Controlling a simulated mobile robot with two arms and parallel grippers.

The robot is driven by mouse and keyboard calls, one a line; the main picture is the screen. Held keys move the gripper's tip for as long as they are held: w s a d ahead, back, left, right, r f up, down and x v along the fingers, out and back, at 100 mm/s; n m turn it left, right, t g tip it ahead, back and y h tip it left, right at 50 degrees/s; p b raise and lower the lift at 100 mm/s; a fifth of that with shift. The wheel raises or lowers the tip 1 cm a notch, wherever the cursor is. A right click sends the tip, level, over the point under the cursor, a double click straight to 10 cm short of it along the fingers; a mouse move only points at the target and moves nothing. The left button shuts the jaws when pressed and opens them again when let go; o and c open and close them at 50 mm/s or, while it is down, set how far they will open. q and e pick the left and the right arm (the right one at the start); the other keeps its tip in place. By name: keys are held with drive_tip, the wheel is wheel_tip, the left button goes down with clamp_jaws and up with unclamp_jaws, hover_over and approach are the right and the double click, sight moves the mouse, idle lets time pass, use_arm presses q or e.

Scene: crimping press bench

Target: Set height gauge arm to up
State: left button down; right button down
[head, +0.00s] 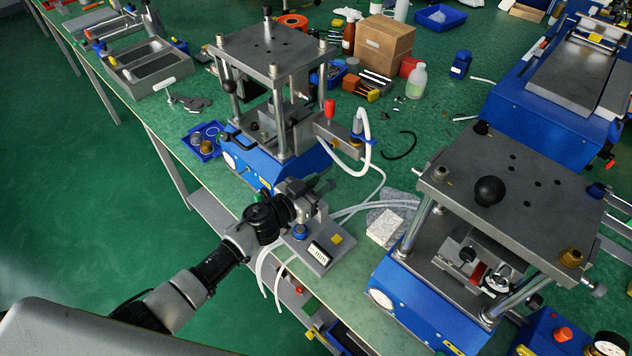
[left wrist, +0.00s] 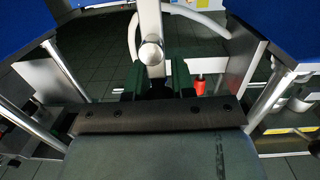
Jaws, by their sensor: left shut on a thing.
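The height gauge (head: 318,256) is a small grey stand near the front edge of the green bench, with a small display, a blue button and a yellow button on its base. My left gripper (head: 312,192) reaches over its top from the left and covers much of its upper part. In the left wrist view the dark fingers (left wrist: 158,82) are shut on the gauge's arm, beside a pale metal bar with a round silver knob (left wrist: 152,52). The exact contact is partly hidden, and I cannot tell the arm's angle. My right gripper is not in view.
A blue-based press (head: 262,170) stands just behind the gauge, and another press (head: 480,230) stands to its right. Free bench is narrow here.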

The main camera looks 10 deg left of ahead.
use_arm(q)
drive_tip(key=c, duration=1)
unclamp_jaws()
drive_tip(key=shift+o, duration=0.2)
drive_tip(key=f+b+v, duration=0.1)
drive_tip(key=v, duration=1)
drive_tip(key=shift+r, duration=0.45)
